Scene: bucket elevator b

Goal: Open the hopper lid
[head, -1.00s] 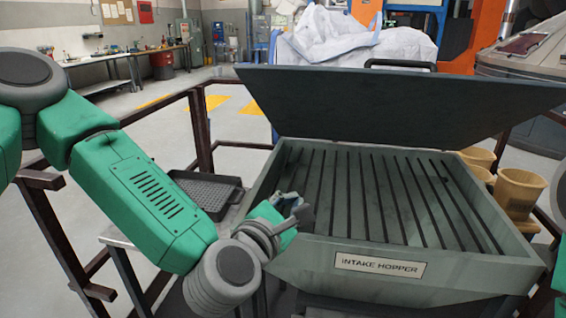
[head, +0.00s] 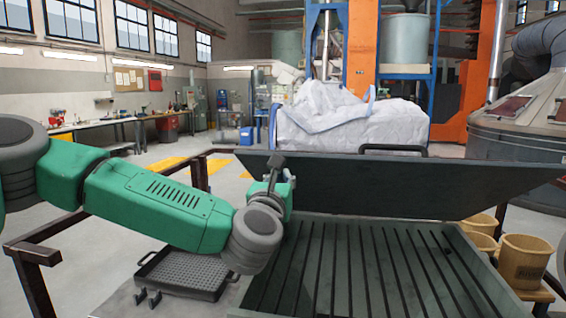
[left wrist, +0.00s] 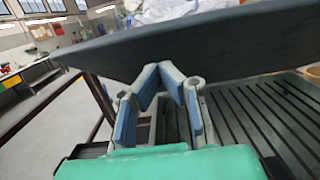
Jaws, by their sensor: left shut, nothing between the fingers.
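The dark hopper lid (head: 370,188) stands raised at the back of the intake hopper (head: 375,270), its underside facing me. Its upper edge looks wider than its lower edge, and its black handle (head: 393,149) shows above it. The slotted grate under it is exposed. My left gripper (head: 277,162) is shut and empty in front of the lid's left part. My right gripper is out of view.
A black tray (head: 185,275) sits left of the hopper. Brown rails (head: 35,255) stand at the left. Tan buckets (head: 525,260) stand at the right. A white bulk bag (head: 350,122) is behind the lid.

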